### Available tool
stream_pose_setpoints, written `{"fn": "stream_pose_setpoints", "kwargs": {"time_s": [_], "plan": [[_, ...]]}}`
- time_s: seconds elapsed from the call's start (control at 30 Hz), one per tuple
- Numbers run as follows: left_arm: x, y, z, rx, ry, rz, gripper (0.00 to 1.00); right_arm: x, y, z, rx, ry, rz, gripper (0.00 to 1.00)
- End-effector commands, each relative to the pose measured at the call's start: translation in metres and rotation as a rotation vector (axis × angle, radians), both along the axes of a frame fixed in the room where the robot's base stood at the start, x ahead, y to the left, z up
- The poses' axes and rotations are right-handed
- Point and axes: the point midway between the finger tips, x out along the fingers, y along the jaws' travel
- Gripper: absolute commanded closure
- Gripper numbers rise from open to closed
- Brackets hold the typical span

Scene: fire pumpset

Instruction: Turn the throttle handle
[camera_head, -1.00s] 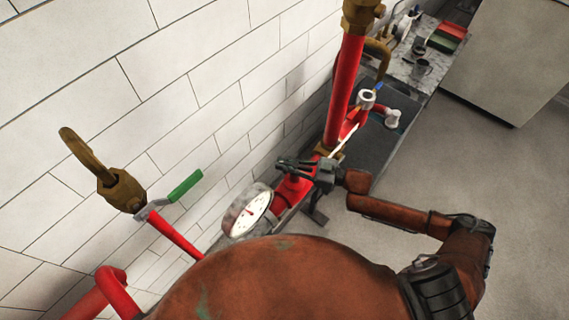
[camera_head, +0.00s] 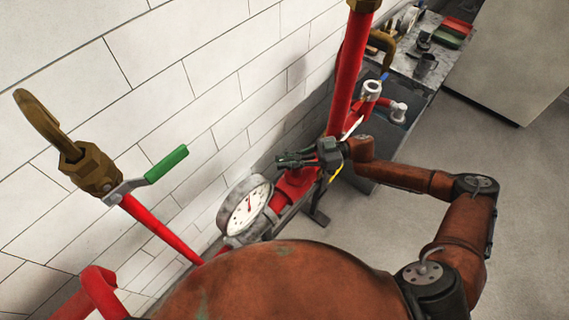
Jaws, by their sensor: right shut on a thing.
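My right gripper (camera_head: 282,160) reaches in from the right, its dark fingers pointing left over the red pump body (camera_head: 296,184). It is shut on the throttle handle, which the fingers and wrist mostly hide, so its angle cannot be told. A pale thin rod (camera_head: 352,127) shows just behind the wrist. A round white pressure gauge (camera_head: 246,207) sits just below and left of the fingers. My left gripper is not in view.
A green lever (camera_head: 166,164) sits on a red pipe with a brass fitting (camera_head: 90,168) by the white brick wall (camera_head: 150,80). A tall red pipe (camera_head: 351,70) rises behind my gripper. A cluttered bench (camera_head: 405,62) stands at the back. Grey floor (camera_head: 400,245) is clear at right.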

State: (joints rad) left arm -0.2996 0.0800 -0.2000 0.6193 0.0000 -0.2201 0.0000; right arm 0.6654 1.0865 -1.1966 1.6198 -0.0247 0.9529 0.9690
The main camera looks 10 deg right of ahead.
Motion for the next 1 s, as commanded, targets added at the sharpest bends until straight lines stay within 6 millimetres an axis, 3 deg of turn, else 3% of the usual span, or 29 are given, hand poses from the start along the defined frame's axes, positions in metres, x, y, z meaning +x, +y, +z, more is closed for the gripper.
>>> {"fn": "stream_pose_setpoints", "kwargs": {"time_s": [0.03, 0.3, 0.9, 0.93, 1.0], "plan": [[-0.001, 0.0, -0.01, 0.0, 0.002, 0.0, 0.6, 0.0, 0.0, -0.005, -0.001, -0.003, 0.033, 1.0], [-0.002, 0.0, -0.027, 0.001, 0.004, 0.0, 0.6, -0.006, 0.0, -0.003, -0.001, -0.001, 0.159, 1.0], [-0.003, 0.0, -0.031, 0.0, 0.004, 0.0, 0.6, -0.009, -0.001, 0.0, 0.002, 0.001, 0.204, 1.0], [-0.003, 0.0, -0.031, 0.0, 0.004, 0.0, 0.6, -0.009, -0.001, 0.0, 0.002, 0.001, 0.204, 0.88], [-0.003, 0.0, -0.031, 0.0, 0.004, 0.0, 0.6, -0.008, -0.001, 0.0, 0.001, 0.0, 0.204, 0.83]]}}
